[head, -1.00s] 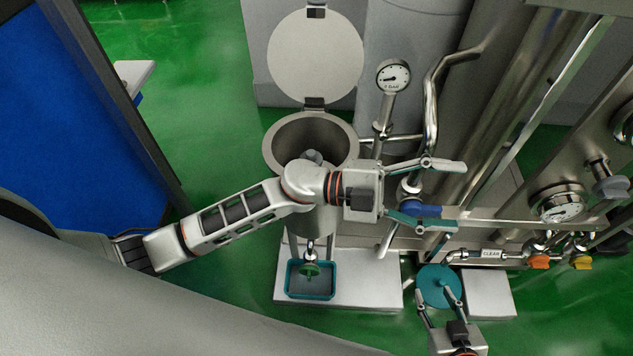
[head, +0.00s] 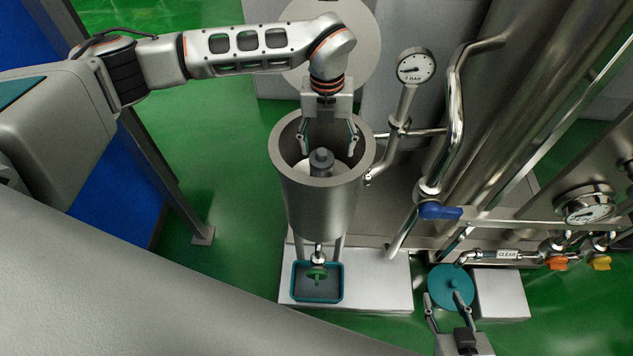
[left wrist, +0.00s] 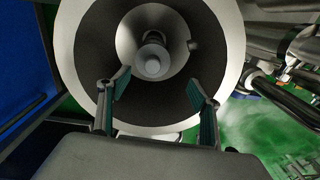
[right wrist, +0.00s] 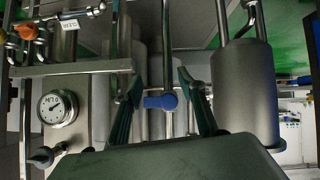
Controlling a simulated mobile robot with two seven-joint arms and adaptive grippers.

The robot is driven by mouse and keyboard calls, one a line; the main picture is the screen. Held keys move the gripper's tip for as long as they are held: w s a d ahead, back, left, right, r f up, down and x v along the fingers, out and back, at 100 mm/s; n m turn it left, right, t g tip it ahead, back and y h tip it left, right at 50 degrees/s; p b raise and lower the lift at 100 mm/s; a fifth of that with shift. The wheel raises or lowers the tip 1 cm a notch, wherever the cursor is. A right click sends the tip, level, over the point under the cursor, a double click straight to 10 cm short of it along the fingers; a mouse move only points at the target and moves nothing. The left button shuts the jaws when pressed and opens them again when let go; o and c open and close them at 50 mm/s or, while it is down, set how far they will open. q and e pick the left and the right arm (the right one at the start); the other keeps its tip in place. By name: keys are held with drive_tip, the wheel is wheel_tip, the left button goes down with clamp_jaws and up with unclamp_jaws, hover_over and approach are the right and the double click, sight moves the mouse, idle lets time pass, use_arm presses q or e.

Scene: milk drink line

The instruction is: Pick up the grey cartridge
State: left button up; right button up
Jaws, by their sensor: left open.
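The grey cartridge (head: 321,160) sits inside the open steel housing (head: 322,205); its knobbed top shows and its lower part is hidden by the wall. In the left wrist view the cartridge's round top (left wrist: 152,62) lies just beyond the fingertips. My left gripper (head: 330,138) points down at the housing's mouth, open and empty, its fingers apart and not visibly touching the cartridge. My right gripper (head: 449,298) is low at the right, by a teal disc (head: 450,283); its fingers are open and empty in the right wrist view (right wrist: 157,78).
The raised round lid (head: 361,40) stands behind the housing. A pressure gauge (head: 415,66) and pipes rise close on its right. A blue valve handle (head: 440,211) is further right. A teal tray (head: 317,299) with a green-handled valve above it is below the housing.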

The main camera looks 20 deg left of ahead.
sight(323, 152)
use_arm(q)
drive_tip(key=shift+w+a+f+b, duration=0.15)
drive_tip(key=shift+a+f+b, duration=0.1)
drive_tip(key=shift+f, duration=0.15)
drive_tip(key=shift+w+a+f+b, duration=0.15)
drive_tip(key=shift+a+f, duration=0.1)
drive_tip(key=shift+f, duration=0.15)
drive_tip(key=shift+a+f, duration=0.2)
drive_tip(key=shift+f, duration=0.05)
wheel_tip(323, 152, down, 2)
drive_tip(key=shift+d+f, duration=0.1)
drive_tip(key=f, duration=0.2)
drive_tip(key=f+b, duration=0.1)
drive_tip(key=f, duration=0.2)
drive_tip(key=shift+a, duration=0.2)
drive_tip(key=shift+w, duration=0.1)
use_arm(e)
drive_tip(key=f, duration=0.3)
drive_tip(key=shift+s+d, duration=0.25)
drive_tip(key=shift+s, duration=0.15)
use_arm(q)
drive_tip(key=c, duration=1.5)
use_arm(e)
drive_tip(key=shift+w+r, duration=0.1)
drive_tip(key=shift+w, duration=0.05)
